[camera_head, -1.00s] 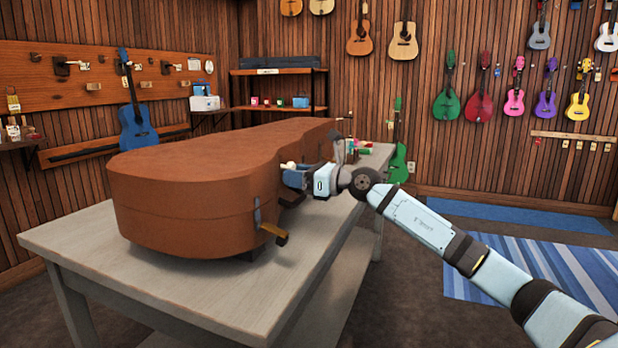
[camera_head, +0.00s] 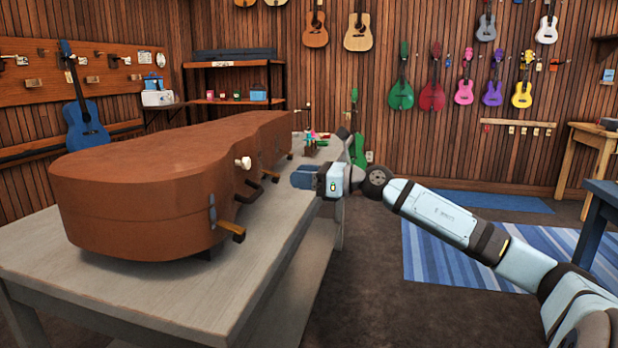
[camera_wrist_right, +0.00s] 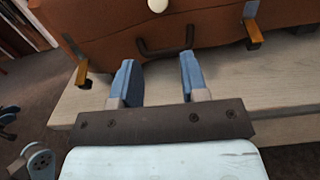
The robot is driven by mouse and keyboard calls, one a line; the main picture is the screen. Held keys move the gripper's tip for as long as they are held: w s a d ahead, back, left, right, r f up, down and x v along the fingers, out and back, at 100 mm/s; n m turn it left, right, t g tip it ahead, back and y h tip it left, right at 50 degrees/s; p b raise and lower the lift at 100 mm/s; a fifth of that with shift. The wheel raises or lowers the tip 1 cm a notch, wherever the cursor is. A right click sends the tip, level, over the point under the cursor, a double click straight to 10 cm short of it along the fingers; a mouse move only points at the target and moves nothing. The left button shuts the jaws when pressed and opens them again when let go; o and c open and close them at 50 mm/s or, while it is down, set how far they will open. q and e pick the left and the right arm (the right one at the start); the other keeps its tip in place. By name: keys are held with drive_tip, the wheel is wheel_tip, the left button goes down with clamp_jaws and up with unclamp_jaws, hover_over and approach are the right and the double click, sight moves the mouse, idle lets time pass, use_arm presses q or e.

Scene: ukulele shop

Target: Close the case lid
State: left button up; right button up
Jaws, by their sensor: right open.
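The brown guitar case (camera_head: 150,190) lies on the grey table (camera_head: 120,300) in the head view, and its lid appears down on the lower part. A latch (camera_head: 232,230) sticks out at its near right end. A pale knob (camera_head: 243,163) is on its side. The wrist view shows the case side (camera_wrist_right: 210,20) with a dark handle (camera_wrist_right: 165,48) and latches hanging at both sides. My right gripper (camera_head: 300,180) is to the right of the case, apart from it. In the wrist view its two blue fingers (camera_wrist_right: 158,80) are spread and empty, facing the handle. My left gripper is not in view.
Small colourful items (camera_head: 312,140) stand at the table's far end. A green guitar (camera_head: 356,140) stands behind. Open floor with a blue striped rug (camera_head: 500,250) lies to the right. A wooden table (camera_head: 598,140) stands at the far right.

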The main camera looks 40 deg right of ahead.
drive_tip(key=shift+s+d, duration=0.3)
drive_tip(key=shift+s, duration=0.25)
